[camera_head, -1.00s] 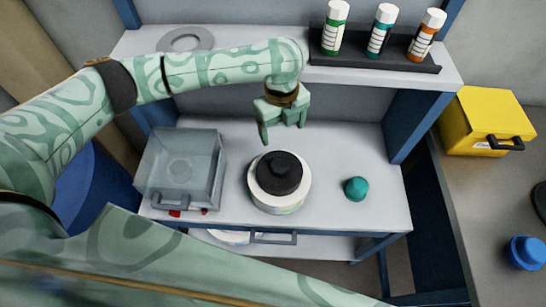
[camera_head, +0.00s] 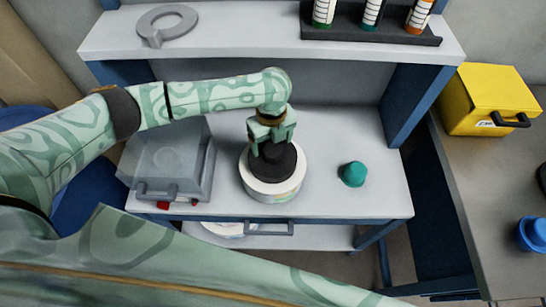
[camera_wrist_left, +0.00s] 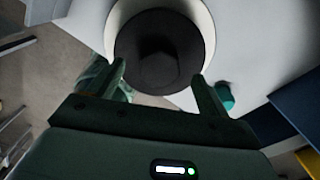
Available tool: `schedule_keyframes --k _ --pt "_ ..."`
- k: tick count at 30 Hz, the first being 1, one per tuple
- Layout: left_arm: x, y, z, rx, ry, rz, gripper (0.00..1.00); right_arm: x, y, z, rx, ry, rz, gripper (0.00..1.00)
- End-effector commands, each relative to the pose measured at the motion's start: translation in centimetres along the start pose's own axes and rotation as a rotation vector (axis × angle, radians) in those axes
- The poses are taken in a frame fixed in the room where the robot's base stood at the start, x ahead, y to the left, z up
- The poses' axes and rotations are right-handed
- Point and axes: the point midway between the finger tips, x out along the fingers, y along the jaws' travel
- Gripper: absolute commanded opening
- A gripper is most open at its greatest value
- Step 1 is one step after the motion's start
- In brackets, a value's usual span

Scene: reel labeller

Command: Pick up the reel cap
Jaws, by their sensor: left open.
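The black reel cap (camera_head: 276,170) sits on top of the white reel (camera_head: 271,190) on the workbench. It also shows in the left wrist view as a dark disc (camera_wrist_left: 158,52) with a raised knob in its middle. My left gripper (camera_head: 270,150) is directly over the cap with its fingers pointing down. In the left wrist view the left gripper's two fingers (camera_wrist_left: 158,80) are apart, one toward each side of the cap's near edge. The gripper is open and holds nothing. Whether the fingers touch the cap I cannot tell. My right gripper is not in view.
A clear lidded box (camera_head: 176,165) stands left of the reel. A teal knob-like piece (camera_head: 353,174) stands to the right on the bench. A shelf (camera_head: 230,36) above carries a grey ring (camera_head: 170,24) and a rack of bottles (camera_head: 370,30). A yellow box (camera_head: 490,100) is at right.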

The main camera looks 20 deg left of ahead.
Motion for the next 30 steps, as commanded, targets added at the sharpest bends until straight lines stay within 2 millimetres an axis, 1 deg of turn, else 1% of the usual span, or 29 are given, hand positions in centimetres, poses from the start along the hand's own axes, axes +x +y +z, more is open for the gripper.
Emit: schedule_keyframes --k 1,4,6,11,14,15,17,26,30 --pt "1.6 0.0 0.0 0.000 0.002 0.003 0.79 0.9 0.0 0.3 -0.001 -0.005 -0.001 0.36" --pt "2.9 0.0 0.0 -0.001 0.001 0.002 0.79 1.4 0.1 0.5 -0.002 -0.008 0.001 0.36" --pt "3.1 0.0 0.1 0.001 0.000 0.001 0.79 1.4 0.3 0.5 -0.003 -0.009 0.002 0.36" --pt "2.9 0.0 0.1 0.001 -0.001 0.000 0.79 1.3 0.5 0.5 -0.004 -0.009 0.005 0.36" --pt "2.9 0.0 0.1 0.001 -0.001 0.000 0.54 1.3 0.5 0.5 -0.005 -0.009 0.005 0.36" --pt "2.9 0.0 0.1 0.001 -0.001 0.000 0.42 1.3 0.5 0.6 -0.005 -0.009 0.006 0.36" --pt "2.9 0.0 0.1 0.001 -0.001 0.000 0.26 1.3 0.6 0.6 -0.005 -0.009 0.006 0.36" --pt "2.7 -0.1 0.1 0.000 -0.001 -0.001 0.26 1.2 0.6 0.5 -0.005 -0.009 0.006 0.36" --pt "1.6 -0.1 0.1 0.000 -0.002 -0.002 0.26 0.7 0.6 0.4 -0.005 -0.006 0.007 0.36"
